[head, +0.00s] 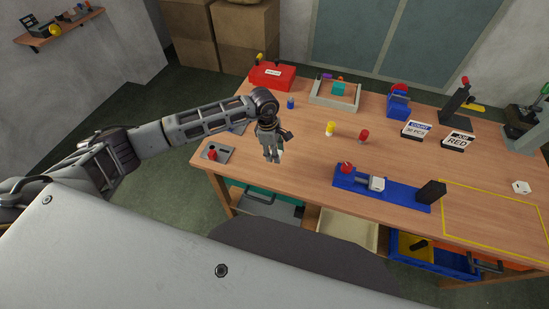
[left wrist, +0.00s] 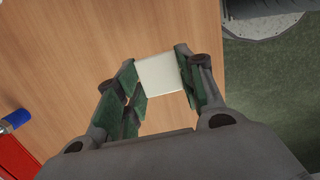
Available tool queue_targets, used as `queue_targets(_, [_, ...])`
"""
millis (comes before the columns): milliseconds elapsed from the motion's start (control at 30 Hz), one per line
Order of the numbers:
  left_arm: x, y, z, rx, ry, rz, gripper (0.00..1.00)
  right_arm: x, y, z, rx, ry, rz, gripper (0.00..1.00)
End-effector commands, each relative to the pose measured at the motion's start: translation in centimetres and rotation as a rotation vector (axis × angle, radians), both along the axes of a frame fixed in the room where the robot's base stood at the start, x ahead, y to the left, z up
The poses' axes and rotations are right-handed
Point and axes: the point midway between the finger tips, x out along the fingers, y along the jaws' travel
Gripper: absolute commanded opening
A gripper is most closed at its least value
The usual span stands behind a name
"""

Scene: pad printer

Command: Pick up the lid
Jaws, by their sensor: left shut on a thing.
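My left gripper (head: 272,157) hangs over the front left part of the table in the head view. In the left wrist view its green-padded fingers (left wrist: 160,88) are shut on a flat, pale square piece (left wrist: 160,73), which I take to be the lid. The piece touches both fingers and sits between their tips. In the head view the gripper mostly hides it. I cannot tell whether it is clear of the table. My right gripper is not in view.
A grey tray with a red knob (head: 217,153) lies left of the gripper. A blue bottle (head: 291,103), yellow bottle (head: 330,129) and red bottle (head: 364,136) stand behind and right. A blue fixture (head: 403,196) lies at the front. Wood (head: 320,155) between is clear.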

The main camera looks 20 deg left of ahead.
Motion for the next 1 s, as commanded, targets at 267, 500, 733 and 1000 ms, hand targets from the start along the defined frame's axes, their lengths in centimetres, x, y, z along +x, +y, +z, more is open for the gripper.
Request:
queue_targets(267, [0.0, 0.0, 3.3, 0.001, -0.001, 0.000, 0.28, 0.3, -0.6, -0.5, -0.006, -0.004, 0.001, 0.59])
queue_targets(500, [0.0, 0.0, 4.0, 0.001, 0.000, 0.000, 0.28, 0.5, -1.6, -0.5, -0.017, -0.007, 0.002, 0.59])
queue_targets(733, [0.0, 0.0, 4.0, 0.001, 0.000, 0.000, 0.28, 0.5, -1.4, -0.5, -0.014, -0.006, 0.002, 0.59])
queue_targets(1000, [-0.1, 0.0, 4.0, 0.001, 0.001, 0.000, 0.28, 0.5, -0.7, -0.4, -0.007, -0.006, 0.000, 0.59])
